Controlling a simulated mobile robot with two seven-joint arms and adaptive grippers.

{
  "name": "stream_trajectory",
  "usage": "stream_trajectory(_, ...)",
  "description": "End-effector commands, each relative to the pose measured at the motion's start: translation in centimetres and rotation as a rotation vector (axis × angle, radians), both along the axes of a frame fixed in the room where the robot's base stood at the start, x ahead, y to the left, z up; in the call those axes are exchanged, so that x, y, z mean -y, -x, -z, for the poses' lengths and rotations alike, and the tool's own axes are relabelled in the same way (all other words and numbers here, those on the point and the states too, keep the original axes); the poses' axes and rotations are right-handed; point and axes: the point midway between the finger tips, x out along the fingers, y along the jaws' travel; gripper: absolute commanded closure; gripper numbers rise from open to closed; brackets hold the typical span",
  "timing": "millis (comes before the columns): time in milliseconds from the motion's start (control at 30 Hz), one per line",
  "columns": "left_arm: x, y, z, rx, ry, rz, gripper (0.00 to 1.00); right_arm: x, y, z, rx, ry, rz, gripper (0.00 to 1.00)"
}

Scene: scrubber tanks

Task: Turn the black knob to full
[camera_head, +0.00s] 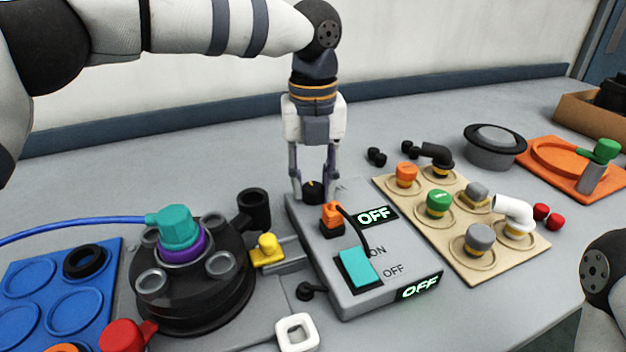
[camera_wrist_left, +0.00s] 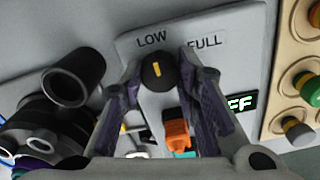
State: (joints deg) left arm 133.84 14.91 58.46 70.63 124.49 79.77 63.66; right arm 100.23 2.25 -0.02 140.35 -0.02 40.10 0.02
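The black knob (camera_head: 312,190) sits at the far end of the grey control box (camera_head: 345,285). In the left wrist view the knob (camera_wrist_left: 158,72) has a yellow mark pointing up toward LOW, left of the FULL label. My left gripper (camera_head: 314,197) points straight down over the knob, one finger on each side. In the left wrist view the fingers of the gripper (camera_wrist_left: 161,62) stand apart, with narrow gaps to the knob, so it looks open around it. My right gripper is out of view.
On the box, an orange switch (camera_head: 332,215) with a black cable stands close to the knob, and a teal rocker (camera_head: 359,268) is nearer; displays read OFF. A black round tank (camera_head: 190,300) stands left, a tan board (camera_head: 460,215) with several valves right.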

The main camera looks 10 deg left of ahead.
Motion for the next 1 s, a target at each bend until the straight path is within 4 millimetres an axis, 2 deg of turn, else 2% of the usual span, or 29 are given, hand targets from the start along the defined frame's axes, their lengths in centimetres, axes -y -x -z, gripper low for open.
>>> stream_trajectory(367, 0.0, 0.1, -0.2, 0.000, 0.000, 0.087, 0.99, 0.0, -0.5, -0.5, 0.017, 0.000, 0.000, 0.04)
stream_trajectory(1000, 0.1, 0.1, 0.0, -0.002, 0.000, 0.653, 0.99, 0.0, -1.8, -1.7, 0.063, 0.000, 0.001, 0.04)
